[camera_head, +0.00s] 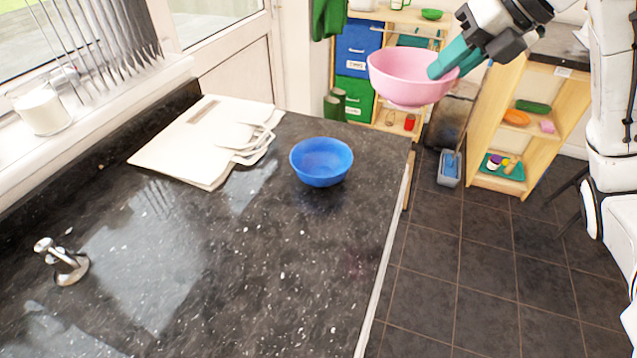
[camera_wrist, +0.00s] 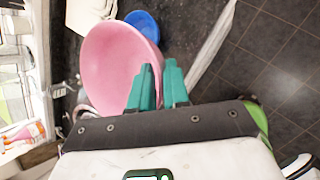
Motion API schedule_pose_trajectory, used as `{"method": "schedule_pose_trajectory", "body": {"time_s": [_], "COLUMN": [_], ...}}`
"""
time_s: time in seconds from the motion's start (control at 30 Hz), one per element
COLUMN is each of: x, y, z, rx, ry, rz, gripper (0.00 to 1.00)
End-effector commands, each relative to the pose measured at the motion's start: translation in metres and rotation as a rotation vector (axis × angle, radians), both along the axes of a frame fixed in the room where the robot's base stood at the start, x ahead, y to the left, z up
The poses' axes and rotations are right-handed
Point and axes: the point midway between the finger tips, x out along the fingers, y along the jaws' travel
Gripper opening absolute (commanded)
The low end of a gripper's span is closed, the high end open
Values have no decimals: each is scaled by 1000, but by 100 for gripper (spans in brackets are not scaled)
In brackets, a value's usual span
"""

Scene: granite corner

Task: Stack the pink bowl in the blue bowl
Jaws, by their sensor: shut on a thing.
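The pink bowl (camera_head: 402,78) is held upright in the air at the upper right of the head view, by its right rim. My gripper (camera_head: 451,66) is shut on that rim, one teal finger inside the bowl. The blue bowl (camera_head: 321,161) stands upright and looks empty on the dark granite counter, lower and to the left of the pink bowl in the head view. In the wrist view the pink bowl (camera_wrist: 104,68) fills the left of my fingers (camera_wrist: 159,88), and the blue bowl (camera_wrist: 143,24) shows past its far rim.
White boards (camera_head: 208,140) lie on the counter (camera_head: 240,270) left of the blue bowl. A metal knob-like fitting (camera_head: 62,262) stands at the counter's left. The counter's right edge drops to the tiled floor (camera_head: 480,270). A wooden shelf unit (camera_head: 520,125) stands behind. The counter's front is clear.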

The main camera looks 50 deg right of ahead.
Motion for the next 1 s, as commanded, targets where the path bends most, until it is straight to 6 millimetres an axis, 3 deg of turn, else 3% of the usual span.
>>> {"method": "schedule_pose_trajectory", "body": {"time_s": [0.07, 0.27, 0.67, 0.8, 1.0], "x": [0, 9, 90, 108, 124], "y": [0, 3, 31, 36, 41], "z": [-13, -21, -58, -85, -104], "rx": [1, 2, 3, 5, 3], "ry": [-4, -5, -3, -4, -7], "rz": [-1, 2, 3, 1, -1], "gripper": [0, 0, 0, 0, 0]}}
